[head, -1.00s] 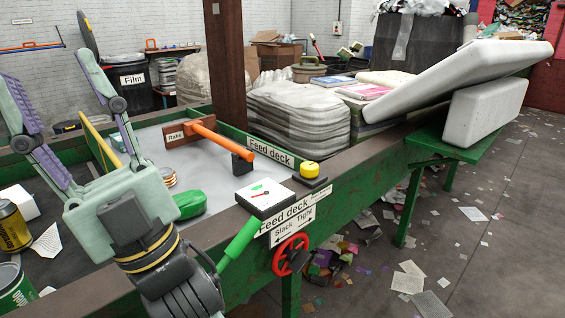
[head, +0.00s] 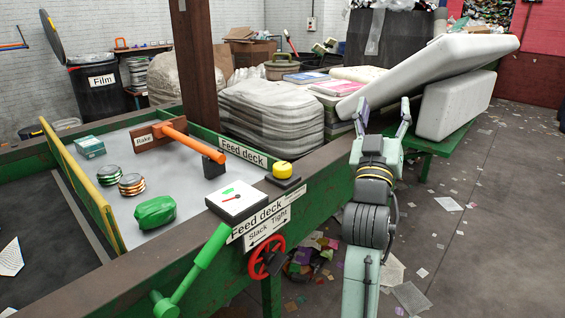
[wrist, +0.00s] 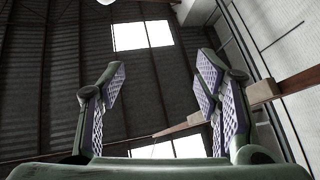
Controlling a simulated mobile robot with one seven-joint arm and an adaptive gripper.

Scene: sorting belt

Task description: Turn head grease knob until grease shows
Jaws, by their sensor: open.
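No knob labelled as grease shows in the head view. A yellow round knob or button (head: 282,169) sits on a dark base on the feed deck's rail. Beside it is a white gauge box (head: 236,203) with a red needle and a green mark. A red handwheel (head: 267,258) is below the "Slack Tight" sign (head: 267,229). A green lever (head: 203,258) slopes down left of the wheel. My gripper (head: 383,112) is open and empty, raised with fingers pointing up, right of these controls. The wrist view shows its two spread fingers (wrist: 163,82) against the roof.
The feed deck (head: 110,160) holds a green lump (head: 155,212), cans and an orange-handled rake (head: 193,138). A brown post (head: 192,70) rises behind it. Mattresses (head: 430,75) lean on a green bench behind my gripper. The floor at right is open, with scattered paper.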

